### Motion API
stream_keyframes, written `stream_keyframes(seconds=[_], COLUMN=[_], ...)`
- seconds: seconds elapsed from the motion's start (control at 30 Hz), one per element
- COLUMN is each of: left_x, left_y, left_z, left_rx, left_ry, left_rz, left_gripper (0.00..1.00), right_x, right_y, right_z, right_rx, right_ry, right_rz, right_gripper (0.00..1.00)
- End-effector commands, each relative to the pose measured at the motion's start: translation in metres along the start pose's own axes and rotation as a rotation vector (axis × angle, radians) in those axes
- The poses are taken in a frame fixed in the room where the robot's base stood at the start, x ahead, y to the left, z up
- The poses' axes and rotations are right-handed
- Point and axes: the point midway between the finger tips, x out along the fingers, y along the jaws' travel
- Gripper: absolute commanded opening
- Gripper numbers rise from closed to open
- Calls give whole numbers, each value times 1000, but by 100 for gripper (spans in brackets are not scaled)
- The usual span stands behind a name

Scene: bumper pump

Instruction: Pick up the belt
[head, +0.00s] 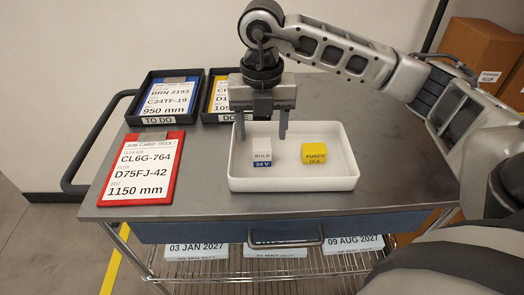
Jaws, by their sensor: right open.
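I see no belt in the head view. My right gripper (262,131) is open, pointing down, with its two fingers apart over the left part of a white tray (330,184). Nothing shows between the fingers. In the tray, a white and blue bulb box (262,150) stands just below the fingers, and a yellow fuses box (314,154) stands to its right. A red job card (140,172) lies left of the tray and reads 1150 mm on its belt line. My left gripper is not in view.
A TO DO tray (158,121) and a DO-labelled tray (219,117), partly hidden, hold cards at the back left. The cart has a push handle (68,170) and a blue drawer (200,231). Dated boxes (353,244) sit on the wire shelf below. Cardboard boxes (480,50) stand at right.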

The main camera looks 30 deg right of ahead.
Motion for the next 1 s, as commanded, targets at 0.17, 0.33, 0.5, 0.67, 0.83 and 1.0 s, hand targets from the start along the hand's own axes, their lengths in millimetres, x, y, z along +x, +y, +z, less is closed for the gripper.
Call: stream_keyframes(seconds=[0.17, 0.33, 0.5, 0.67, 0.83, 1.0], left_x=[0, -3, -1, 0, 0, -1], left_y=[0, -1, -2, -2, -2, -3], left_z=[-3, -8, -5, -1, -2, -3], left_rx=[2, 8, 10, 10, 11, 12], left_ry=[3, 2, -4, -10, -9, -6], left_rz=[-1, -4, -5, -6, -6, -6], left_gripper=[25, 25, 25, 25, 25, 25], right_x=[11, 35, 55, 59, 59, 59], right_y=[0, -1, -1, 0, 0, 0], right_z=[0, 2, 2, 2, 2, 2], right_rx=[0, 0, -1, -1, -1, -1], right_ry=[1, 4, 3, 0, 0, 1], right_rz=[-1, -2, 0, 2, 2, 2], right_gripper=[60, 60, 60, 60, 43, 12])
